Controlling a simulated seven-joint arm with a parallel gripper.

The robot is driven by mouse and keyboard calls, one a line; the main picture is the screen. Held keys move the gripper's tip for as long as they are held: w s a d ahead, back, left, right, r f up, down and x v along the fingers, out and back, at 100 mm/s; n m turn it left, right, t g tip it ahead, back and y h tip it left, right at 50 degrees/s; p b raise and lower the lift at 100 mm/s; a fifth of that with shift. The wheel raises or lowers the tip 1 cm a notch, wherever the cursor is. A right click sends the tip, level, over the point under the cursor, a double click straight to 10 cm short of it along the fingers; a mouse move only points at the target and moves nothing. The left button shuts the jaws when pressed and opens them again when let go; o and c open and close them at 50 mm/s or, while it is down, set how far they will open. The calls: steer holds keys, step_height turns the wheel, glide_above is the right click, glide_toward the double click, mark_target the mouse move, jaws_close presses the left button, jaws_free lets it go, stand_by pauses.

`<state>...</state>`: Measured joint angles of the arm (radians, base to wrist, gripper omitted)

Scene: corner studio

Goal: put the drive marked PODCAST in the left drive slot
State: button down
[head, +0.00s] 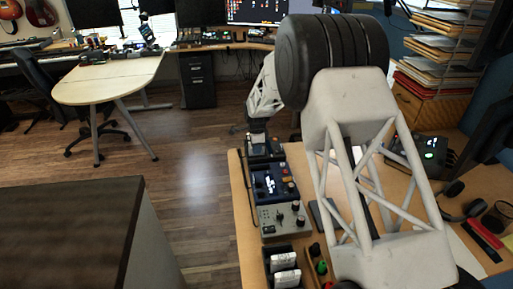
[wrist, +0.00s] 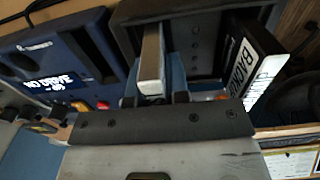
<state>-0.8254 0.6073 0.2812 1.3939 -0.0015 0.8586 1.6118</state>
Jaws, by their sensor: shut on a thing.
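My gripper (wrist: 165,98) is at the lower middle of the wrist view, shut on a slim drive (wrist: 152,62) with a pale edge. The drive's far end reaches into a dark open-topped holder (wrist: 205,12); I cannot tell how deep it sits. No marking on it can be read, so PODCAST is not visible. A black drive with a white label reading BACKUP (wrist: 243,62) stands tilted at the right of the holder. A blue device (wrist: 60,50) at left has a display reading NO DRIVE (wrist: 55,84). It also shows in the head view (head: 262,184).
In the head view, my arm covers much of the desk (head: 244,235). Black holders with white-labelled items (head: 284,262) stand at the front edge, beside a grey panel with knobs (head: 283,220). Headphones (head: 458,202) lie at right.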

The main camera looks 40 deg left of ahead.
steer(key=shift+f, duration=0.35)
steer(key=c, duration=1.4)
jaws_free()
steer(key=shift+r, duration=5.45)
steer(key=shift+d, duration=0.1)
